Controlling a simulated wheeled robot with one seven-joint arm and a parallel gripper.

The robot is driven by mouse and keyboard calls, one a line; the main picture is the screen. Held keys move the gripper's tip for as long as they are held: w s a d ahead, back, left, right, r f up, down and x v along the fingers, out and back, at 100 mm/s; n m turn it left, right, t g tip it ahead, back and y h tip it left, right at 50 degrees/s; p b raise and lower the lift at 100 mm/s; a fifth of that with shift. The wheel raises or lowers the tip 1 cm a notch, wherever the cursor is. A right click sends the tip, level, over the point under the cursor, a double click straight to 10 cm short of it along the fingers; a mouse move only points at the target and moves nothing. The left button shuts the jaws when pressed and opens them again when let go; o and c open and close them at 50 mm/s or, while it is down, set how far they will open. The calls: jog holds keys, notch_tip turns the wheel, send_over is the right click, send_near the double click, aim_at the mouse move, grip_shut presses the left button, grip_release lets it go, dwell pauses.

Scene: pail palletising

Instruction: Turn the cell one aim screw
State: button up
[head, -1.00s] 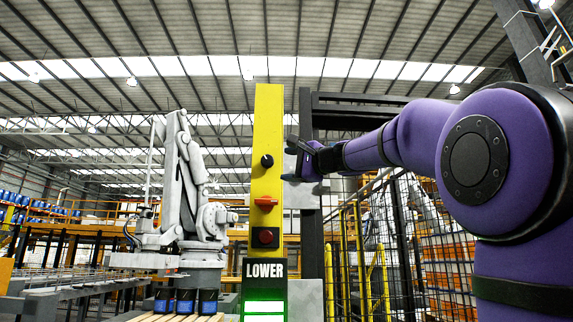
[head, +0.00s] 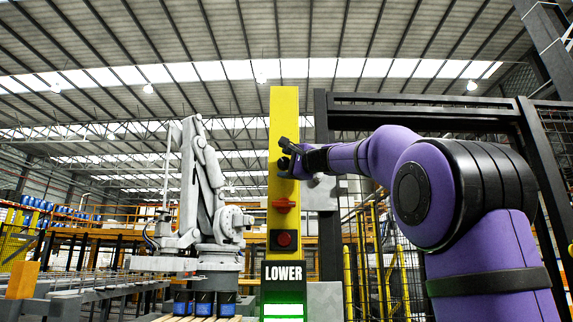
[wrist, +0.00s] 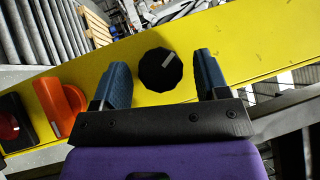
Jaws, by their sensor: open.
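The aim screw looks to be the round black knob (wrist: 160,70) with a pale pointer line, on the yellow post (wrist: 270,50). In the wrist view it sits between the two blue-grey fingers of my gripper (wrist: 163,77), with a gap on both sides. The fingers are open. In the head view my gripper (head: 286,158) is in front of the upper part of the post (head: 284,110), where it largely hides the knob. I cannot tell how deep the fingers reach around it.
Below the knob, the post carries an orange handle (head: 284,205) and a red button (head: 284,239). Under them are a LOWER sign (head: 284,273) and a lit green panel (head: 283,310). Mesh fencing is at right.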

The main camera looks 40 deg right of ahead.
jog(key=c, duration=0.9)
jog(key=shift+r, duration=0.1)
jog(key=shift+r+n+g, duration=0.1)
jog(key=shift+n+g, duration=0.9)
jog(key=shift+n, duration=0.1)
jog(key=shift+r+n+g+h, duration=0.1)
jog(key=shift+n+g+h, duration=0.3)
jog(key=shift+n+g, duration=0.8)
jog(key=shift+a, duration=0.1)
jog(key=o, duration=0.9)
